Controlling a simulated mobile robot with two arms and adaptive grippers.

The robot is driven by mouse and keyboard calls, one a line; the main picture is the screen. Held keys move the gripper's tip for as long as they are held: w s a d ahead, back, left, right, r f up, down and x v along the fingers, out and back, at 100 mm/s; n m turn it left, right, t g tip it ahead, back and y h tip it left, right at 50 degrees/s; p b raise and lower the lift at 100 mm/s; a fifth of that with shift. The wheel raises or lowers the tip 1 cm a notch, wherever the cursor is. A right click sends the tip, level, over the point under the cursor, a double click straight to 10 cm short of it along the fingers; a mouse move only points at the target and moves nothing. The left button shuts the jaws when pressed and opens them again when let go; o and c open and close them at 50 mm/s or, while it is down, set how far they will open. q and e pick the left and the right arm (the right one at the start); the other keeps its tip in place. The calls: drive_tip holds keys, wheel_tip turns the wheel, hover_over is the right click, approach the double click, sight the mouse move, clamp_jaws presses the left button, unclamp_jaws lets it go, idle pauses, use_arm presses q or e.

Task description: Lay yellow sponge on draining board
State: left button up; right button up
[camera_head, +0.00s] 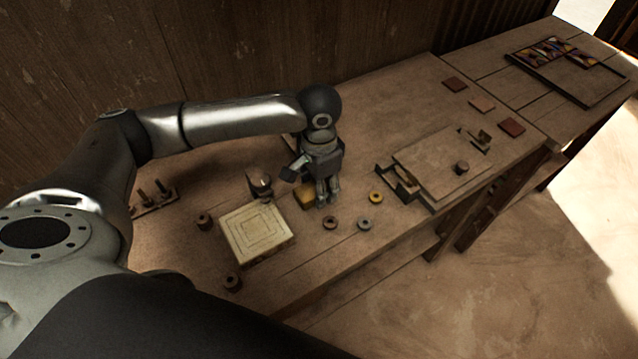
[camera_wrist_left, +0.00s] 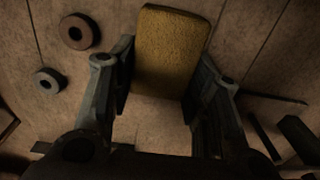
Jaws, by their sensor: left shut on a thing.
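The yellow sponge (camera_head: 304,196) is a small block beside the pale square board with concentric square grooves (camera_head: 240,247), to its right in the head view. This grooved board looks like the draining board. My left gripper (camera_head: 325,198) points down at the sponge and partly hides it. In the left wrist view the sponge (camera_wrist_left: 172,45) lies between the two fingers of my left gripper (camera_wrist_left: 167,72), which is shut on it. I cannot tell whether the sponge touches the table. My right gripper is not in view.
Yellow, brown and grey rings (camera_head: 376,197) lie right of the gripper. Brown spools (camera_head: 204,221) and a metal piece (camera_head: 259,183) stand around the grooved board. A flat wooden press (camera_head: 435,160) and loose tiles (camera_head: 481,104) are farther right. The table's front edge is close.

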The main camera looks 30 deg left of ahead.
use_arm(q)
drive_tip(key=shift+f, duration=0.1)
drive_tip(key=o, duration=0.8)
drive_tip(key=shift+o, duration=0.2)
